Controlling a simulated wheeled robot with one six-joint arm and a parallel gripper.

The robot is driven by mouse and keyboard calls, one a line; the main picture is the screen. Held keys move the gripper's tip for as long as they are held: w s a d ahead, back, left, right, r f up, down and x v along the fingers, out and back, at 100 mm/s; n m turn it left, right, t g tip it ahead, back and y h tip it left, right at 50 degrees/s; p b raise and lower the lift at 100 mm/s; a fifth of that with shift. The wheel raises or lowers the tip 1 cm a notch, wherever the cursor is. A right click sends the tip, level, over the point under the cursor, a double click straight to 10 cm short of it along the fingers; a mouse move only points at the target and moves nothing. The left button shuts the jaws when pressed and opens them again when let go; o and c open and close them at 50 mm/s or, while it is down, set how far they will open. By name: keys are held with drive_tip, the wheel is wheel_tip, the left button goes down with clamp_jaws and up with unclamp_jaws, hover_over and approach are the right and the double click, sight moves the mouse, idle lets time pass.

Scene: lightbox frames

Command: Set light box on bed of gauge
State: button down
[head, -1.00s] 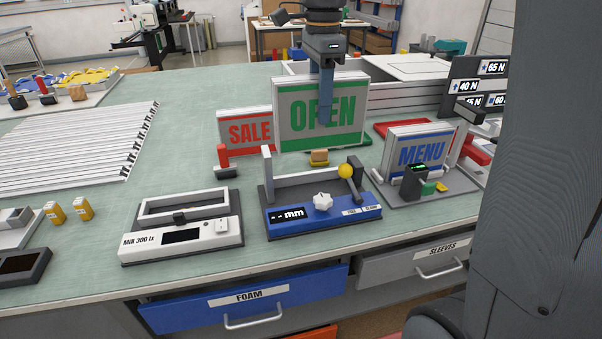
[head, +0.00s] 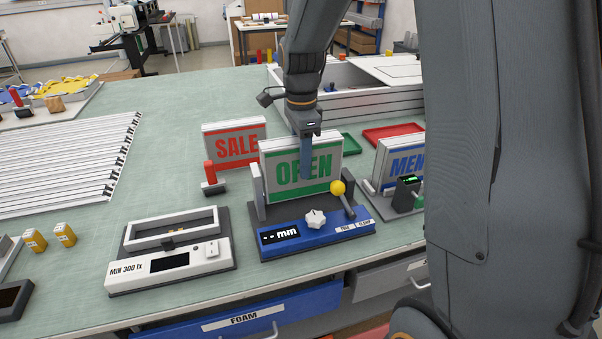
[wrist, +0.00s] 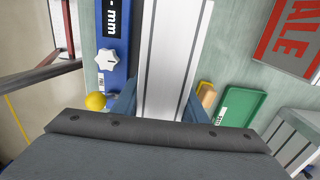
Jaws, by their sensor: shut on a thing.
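The light box reading OPEN (head: 290,172) is a grey-framed panel with green bands. My gripper (head: 306,165) is shut on its upper part; one blue finger shows on its front face. In the wrist view the box's pale top edge (wrist: 172,60) runs between the blue fingers. The gauge (head: 318,232) has a blue front with a "mm" display, a white knob and a yellow-ball lever. The upright box is at the gauge's bed, behind the blue front and beside the left grey post. I cannot tell whether its lower edge touches the bed.
A SALE box (head: 236,145) stands behind left, with a red-handled tool (head: 212,180) near it. A MENU box (head: 400,165) stands right, partly hidden by my arm. A white light meter frame (head: 168,255) lies left of the gauge. A green tray (wrist: 240,105) is close behind.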

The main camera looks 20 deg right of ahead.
drive_tip(key=shift+f+p, duration=0.55)
drive_tip(key=shift+f, duration=1.9)
drive_tip(key=shift+f, duration=0.1)
drive_tip(key=c, duration=1.1)
unclamp_jaws()
wheel_tip(320, 180, up, 12)
drive_tip(key=b, duration=0.3)
